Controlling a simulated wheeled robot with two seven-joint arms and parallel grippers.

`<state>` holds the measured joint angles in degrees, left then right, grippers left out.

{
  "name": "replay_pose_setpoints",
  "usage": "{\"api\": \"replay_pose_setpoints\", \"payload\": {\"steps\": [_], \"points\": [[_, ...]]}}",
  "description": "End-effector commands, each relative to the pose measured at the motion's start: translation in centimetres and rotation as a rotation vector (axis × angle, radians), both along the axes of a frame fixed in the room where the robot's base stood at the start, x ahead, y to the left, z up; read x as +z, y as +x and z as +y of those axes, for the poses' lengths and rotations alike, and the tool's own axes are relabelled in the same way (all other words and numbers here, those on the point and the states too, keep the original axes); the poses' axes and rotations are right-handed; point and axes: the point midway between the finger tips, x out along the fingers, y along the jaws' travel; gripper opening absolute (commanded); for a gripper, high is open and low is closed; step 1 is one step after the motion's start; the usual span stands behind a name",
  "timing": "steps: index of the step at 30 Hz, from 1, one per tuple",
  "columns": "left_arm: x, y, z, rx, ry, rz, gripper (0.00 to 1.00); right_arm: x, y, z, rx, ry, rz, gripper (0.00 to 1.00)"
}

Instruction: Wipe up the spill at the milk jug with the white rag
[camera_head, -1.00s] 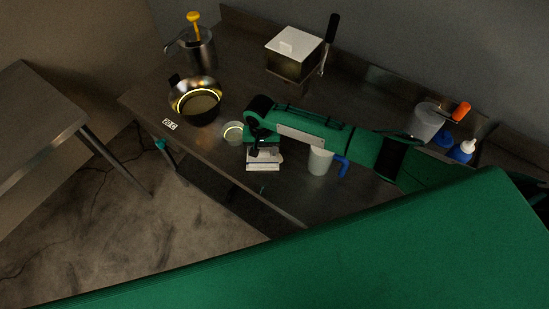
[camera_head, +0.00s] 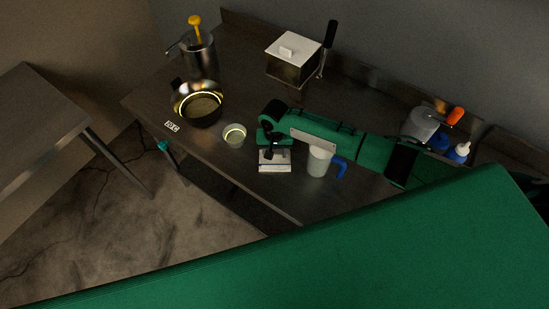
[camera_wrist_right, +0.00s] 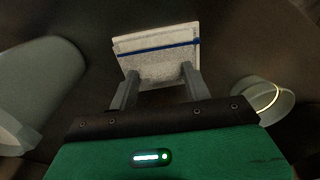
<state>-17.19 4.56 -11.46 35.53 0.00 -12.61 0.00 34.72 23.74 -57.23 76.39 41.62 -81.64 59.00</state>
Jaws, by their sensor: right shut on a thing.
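The white rag (camera_head: 275,166), folded flat with a blue stripe, is in my right gripper (camera_head: 274,150). In the right wrist view the rag (camera_wrist_right: 155,62) shows at the tips of the two fingers, which are shut on it. The milk jug (camera_head: 318,163), pale with a blue handle, stands upright just to the right of the rag, with a small gap. A large pale vessel at the left of the right wrist view looks like the same jug (camera_wrist_right: 40,85). I cannot make out the spill; the rag and arm may cover it. My left gripper is not in view.
A small clear bowl (camera_head: 235,134) stands left of the rag. A dark pan (camera_head: 198,117), a steel pot (camera_head: 200,60) and a lidded box (camera_head: 291,68) stand farther back. Bottles (camera_head: 460,152) stand at the right. The counter's front edge runs close to the rag.

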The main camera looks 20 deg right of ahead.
Motion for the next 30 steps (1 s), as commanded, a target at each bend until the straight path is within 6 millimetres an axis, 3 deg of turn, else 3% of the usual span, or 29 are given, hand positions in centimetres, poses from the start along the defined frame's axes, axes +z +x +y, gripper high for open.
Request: {"api": "replay_pose_setpoints", "payload": {"steps": [8,21,30], "points": [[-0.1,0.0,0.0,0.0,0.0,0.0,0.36,-0.1,0.0,0.1,0.0,0.001,0.0,0.24],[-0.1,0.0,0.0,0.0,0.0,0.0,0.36,0.1,1.3,4.1,0.0,0.002,0.0,0.24],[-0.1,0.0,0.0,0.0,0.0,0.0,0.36,0.2,1.5,4.5,0.0,0.002,-0.001,0.24]]}}
